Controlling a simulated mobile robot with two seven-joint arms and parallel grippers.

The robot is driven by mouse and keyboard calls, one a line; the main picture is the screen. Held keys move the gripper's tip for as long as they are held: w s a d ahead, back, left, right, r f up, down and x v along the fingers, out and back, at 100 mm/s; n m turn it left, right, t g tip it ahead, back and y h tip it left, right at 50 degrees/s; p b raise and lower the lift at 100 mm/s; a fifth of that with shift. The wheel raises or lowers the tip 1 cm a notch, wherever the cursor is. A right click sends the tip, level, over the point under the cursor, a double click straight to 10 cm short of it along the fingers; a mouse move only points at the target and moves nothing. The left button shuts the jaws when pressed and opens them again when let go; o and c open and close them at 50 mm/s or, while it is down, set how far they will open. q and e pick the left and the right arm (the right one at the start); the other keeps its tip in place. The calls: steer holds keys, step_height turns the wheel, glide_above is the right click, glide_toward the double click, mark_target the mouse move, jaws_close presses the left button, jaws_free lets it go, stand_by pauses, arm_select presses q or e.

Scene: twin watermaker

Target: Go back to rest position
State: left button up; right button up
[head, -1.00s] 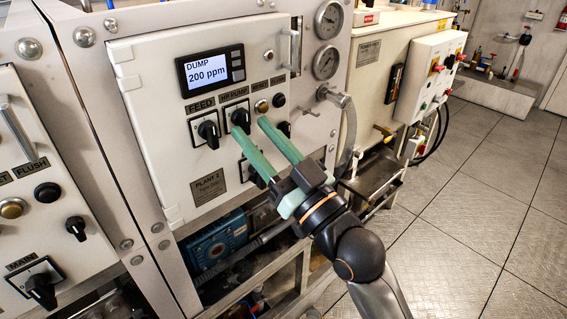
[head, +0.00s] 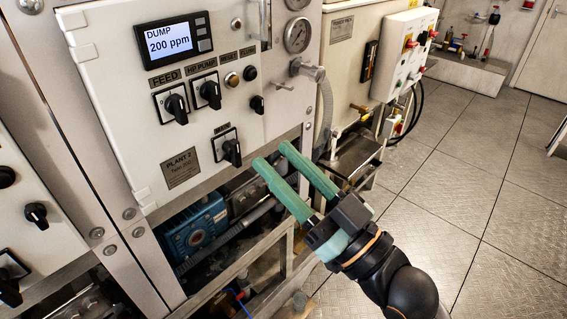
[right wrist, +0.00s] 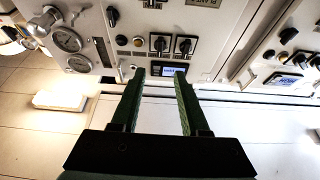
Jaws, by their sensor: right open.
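My right gripper (head: 271,155) is open and empty, with two green fingers pointing up and left. In the head view it is in front of the lower right of the Plant 2 control panel (head: 140,95), apart from the knobs. The panel's display (head: 173,46) reads DUMP 200 ppm. The feed knob (head: 176,108), HP pump knob (head: 210,94) and a lower knob (head: 232,152) are black. In the right wrist view the open fingers (right wrist: 160,75) show with the panel upside down beyond them. My left gripper is not in view.
A blue pump (head: 195,232) sits in the open frame below the panel. Pressure gauges (head: 298,35) and a hose (head: 325,110) are to the right of the panel. A white switch box (head: 405,55) stands farther right. The tiled floor (head: 470,190) at the right is clear.

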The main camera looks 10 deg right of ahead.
steer(key=w+d+f+m+g+h, duration=0.2)
steer(key=f+h, duration=0.1)
steer(key=f, duration=0.8)
steer(key=w+d+f+m+g+h, duration=0.15)
steer(key=f+h, duration=0.25)
steer(key=f, duration=0.7)
steer(key=s+d+f+g+h, duration=0.1)
steer(key=s+f, duration=0.3)
steer(key=f, duration=0.4)
steer(key=s+d+f+m+g+h, duration=0.1)
steer(key=s+d+f+g, duration=0.1)
steer(key=s+f, duration=0.3)
steer(key=s+d+f+g+h+p, duration=0.1)
steer(key=s+f, duration=0.4)
steer(key=f, duration=0.6)
steer(key=d+g+h, duration=0.1)
steer(key=d, duration=0.1)
steer(key=shift+d+f, duration=0.15)
steer(key=shift+d, duration=0.15)
